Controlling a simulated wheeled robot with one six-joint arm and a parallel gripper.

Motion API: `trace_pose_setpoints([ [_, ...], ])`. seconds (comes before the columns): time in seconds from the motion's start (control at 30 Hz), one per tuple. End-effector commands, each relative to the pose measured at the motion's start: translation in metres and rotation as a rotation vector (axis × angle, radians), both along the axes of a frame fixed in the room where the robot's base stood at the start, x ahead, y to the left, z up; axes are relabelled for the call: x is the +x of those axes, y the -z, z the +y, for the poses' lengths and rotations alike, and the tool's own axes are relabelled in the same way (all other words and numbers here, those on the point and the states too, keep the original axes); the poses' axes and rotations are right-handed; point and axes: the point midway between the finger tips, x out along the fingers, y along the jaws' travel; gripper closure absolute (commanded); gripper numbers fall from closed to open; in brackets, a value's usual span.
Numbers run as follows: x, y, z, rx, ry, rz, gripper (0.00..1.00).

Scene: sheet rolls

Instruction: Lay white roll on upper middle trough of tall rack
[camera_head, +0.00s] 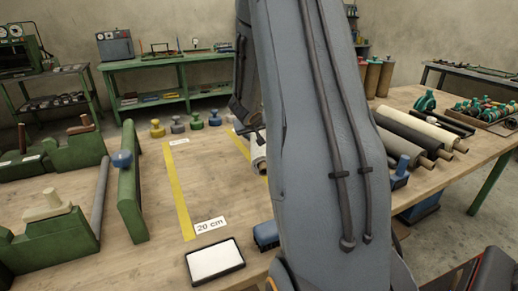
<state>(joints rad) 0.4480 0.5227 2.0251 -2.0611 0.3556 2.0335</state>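A white roll (258,157) shows by its end just left of my arm, above the table near the yellow tape. The rest of it is hidden behind my arm. The dark end of my arm with my gripper (250,132) is right above and beside this roll. The fingers are too small and covered to tell whether they hold it. A cream roll (425,126) lies among dark rolls at the right of the table. I cannot make out a tall rack with troughs; my arm hides the middle of the scene.
Green stands (130,190) and a grey bar (100,200) fill the left of the wooden table (225,180). A white pad in a black frame (214,261) and a "20 cm" label (210,225) lie in front. Several coloured knobs (196,121) line the back.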

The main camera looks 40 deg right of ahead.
Motion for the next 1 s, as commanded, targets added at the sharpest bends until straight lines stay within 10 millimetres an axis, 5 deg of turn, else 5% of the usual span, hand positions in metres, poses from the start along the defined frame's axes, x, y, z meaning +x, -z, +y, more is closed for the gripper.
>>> trace_pose_setpoints([
  [0.5, 0.001, 0.047, 0.0, -0.003, -0.001, -0.001, 0.99],
  [1.0, 0.002, 0.053, 0.0, -0.004, 0.0, -0.005, 0.99],
])
